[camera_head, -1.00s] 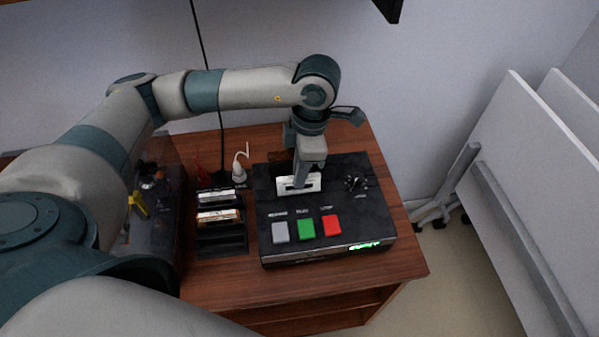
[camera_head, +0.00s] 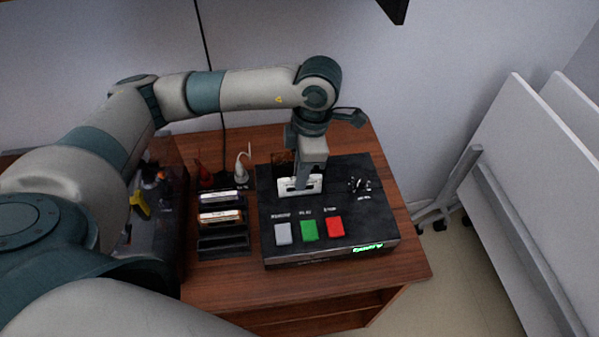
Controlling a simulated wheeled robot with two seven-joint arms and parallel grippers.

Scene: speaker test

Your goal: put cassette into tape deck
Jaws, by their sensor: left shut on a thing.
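The tape deck (camera_head: 365,222) is a black box with a grey, a green and a red button and a green lit display at its front right. My left gripper (camera_head: 304,182) points down over the back left part of the deck. It is shut on a white cassette (camera_head: 288,188), which is at the deck's top. The gripper covers part of the cassette. I cannot tell whether the cassette is inside the slot or just above it. My right gripper is not in view.
A black rack (camera_head: 223,245) with cassettes (camera_head: 220,217) stands left of the deck on the wooden table (camera_head: 225,278). A white plug with a cable (camera_head: 242,170) is behind the rack. A dark machine (camera_head: 160,235) stands further left. White boards (camera_head: 520,170) lean at the right.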

